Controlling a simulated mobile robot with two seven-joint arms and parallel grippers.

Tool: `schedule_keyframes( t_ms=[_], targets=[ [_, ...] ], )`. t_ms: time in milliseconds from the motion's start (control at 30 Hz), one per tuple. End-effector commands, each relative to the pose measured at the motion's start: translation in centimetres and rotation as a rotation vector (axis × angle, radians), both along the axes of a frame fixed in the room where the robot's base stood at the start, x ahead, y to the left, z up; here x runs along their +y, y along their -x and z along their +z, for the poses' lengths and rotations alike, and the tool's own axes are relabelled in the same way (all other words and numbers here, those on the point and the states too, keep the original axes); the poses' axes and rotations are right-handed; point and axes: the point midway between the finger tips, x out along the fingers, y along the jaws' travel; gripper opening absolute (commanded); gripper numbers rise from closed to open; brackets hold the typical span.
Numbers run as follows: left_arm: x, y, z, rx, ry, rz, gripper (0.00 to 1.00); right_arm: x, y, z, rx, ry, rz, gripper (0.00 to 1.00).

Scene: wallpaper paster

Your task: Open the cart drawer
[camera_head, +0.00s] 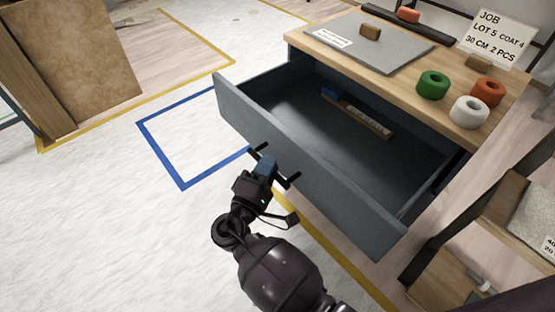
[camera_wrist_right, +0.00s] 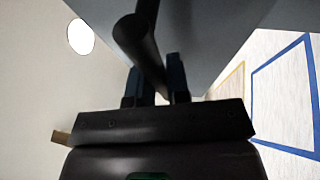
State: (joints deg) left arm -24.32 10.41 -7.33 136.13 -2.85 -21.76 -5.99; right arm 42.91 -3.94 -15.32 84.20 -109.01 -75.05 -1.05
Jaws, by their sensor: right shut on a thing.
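The cart drawer (camera_head: 300,160) is a dark grey-blue box, pulled well out from under the cart's wooden top (camera_head: 470,70). Inside it lies a wooden tool (camera_head: 360,116) with a blue end. My right gripper (camera_head: 270,168) is at the middle of the drawer front, shut on the black bar handle (camera_head: 290,180). In the right wrist view the handle (camera_wrist_right: 140,40) passes between the two fingers (camera_wrist_right: 157,85), with the drawer front (camera_wrist_right: 210,35) behind it. My left gripper is not in view.
Green (camera_head: 433,84), orange (camera_head: 488,92) and white (camera_head: 469,112) rolls stand on the cart top beside a job sign (camera_head: 496,38). A wooden shelf unit (camera_head: 500,205) stands at the right. The floor left of the drawer is clear, with a blue taped square (camera_head: 163,158).

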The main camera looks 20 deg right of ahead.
Motion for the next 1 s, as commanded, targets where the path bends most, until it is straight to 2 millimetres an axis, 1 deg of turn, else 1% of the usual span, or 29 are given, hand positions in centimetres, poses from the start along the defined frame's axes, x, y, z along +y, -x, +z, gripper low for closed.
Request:
schedule_keyframes(
  t_ms=[133,500,533,667,1000],
  targets=[
    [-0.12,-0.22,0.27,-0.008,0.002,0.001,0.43,0.66,0.25,-0.10,0.001,-0.001,0.001,0.00],
    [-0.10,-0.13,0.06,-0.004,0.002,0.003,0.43,0.74,0.28,-0.05,0.001,-0.001,0.001,0.00],
    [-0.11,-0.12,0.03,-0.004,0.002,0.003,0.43,0.73,0.27,-0.06,0.001,-0.001,0.001,0.21],
    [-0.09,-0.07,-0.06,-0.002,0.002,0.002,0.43,0.71,0.27,-0.04,0.000,0.000,0.001,0.41],
    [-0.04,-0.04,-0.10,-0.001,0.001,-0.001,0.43,0.64,0.24,-0.03,0.000,0.000,0.000,0.41]
  ],
)
